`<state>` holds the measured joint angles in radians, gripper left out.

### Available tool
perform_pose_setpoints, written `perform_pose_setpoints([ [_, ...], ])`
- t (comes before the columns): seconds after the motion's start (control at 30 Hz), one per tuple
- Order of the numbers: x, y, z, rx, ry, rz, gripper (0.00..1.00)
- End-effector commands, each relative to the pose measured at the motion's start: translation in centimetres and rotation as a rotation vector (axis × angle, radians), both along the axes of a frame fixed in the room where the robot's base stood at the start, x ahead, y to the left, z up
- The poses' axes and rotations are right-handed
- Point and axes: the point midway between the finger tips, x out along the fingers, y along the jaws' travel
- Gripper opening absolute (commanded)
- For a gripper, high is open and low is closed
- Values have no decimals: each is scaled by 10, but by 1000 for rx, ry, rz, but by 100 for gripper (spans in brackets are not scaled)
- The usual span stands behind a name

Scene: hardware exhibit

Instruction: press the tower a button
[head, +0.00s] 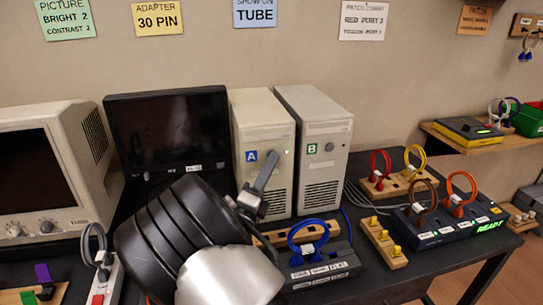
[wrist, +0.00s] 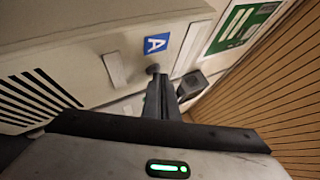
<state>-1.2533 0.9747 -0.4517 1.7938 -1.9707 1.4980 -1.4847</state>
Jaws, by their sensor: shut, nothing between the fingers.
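Tower A (head: 262,112) is a beige upright computer case with a blue A label (head: 251,156), standing on the black table. In the wrist view, my fingers (wrist: 161,92) point at the tower's front (wrist: 80,50), just below the blue label (wrist: 157,45). A small round grey button (wrist: 152,69) shows at the fingertips. I cannot tell whether they touch it.
Tower B (head: 318,115) with a green label stands close to the right of tower A. A dark monitor (head: 170,120) stands to the left. A blue cable loop (head: 308,235) on a dark box (head: 320,265) and a wooden block (head: 383,243) sit at the front right.

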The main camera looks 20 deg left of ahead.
Motion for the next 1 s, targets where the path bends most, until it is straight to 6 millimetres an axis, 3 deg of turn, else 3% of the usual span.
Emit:
perform_pose_setpoints([
  [0.6, -12, -7, 1, 0, 1, 1, 0],
  [1.0, -45, -27, 3, -3, 1, 0, 0],
])
